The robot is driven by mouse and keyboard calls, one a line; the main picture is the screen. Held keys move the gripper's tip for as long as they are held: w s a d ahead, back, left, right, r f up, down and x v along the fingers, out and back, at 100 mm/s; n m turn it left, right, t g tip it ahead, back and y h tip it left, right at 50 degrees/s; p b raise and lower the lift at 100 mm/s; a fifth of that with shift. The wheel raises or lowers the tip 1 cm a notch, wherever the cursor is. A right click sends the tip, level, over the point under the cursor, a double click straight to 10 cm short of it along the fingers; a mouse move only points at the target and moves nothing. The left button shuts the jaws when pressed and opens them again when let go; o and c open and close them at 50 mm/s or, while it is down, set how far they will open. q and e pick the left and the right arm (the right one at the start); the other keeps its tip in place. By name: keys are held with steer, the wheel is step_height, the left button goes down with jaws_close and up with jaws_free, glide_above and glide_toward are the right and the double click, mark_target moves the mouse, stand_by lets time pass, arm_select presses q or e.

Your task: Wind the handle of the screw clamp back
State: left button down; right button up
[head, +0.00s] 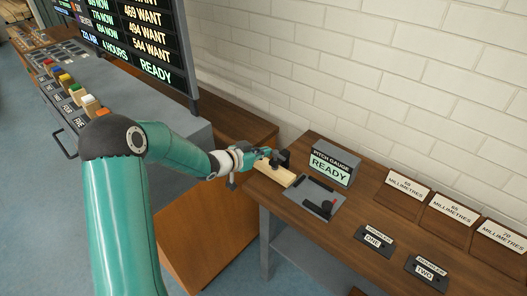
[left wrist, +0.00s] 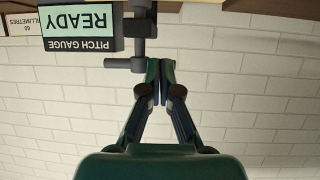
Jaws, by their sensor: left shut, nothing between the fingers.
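The screw clamp (head: 284,158) is a dark piece at the left end of the wooden bench, by a pale wooden block (head: 274,173). In the left wrist view, which is upside down, the clamp's dark body (left wrist: 139,27) is at the top. Its grey handle bar (left wrist: 119,65) sticks out sideways from the screw. My left gripper (left wrist: 160,65) is shut and empty, its fingertips right beside the bar's end; I cannot tell if they touch. In the head view the left gripper (head: 267,153) is at the clamp and partly hides it. My right gripper is not in view.
A pitch gauge sign (head: 330,166) reading READY stands behind a grey plate (head: 316,199) with a dark fixture. A white brick wall (head: 380,70) closes the back. A button console (head: 75,88) is at left.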

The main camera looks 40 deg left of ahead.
arm_select(q)
steer(key=shift+w, duration=0.1)
steer(key=shift+w+f, duration=0.1)
steer(key=shift+w, duration=0.1)
steer(key=shift+w+a+f, duration=0.15)
steer(key=shift+w+a, duration=0.05)
steer(key=shift+w, duration=0.65)
steer(key=shift+s, duration=0.15)
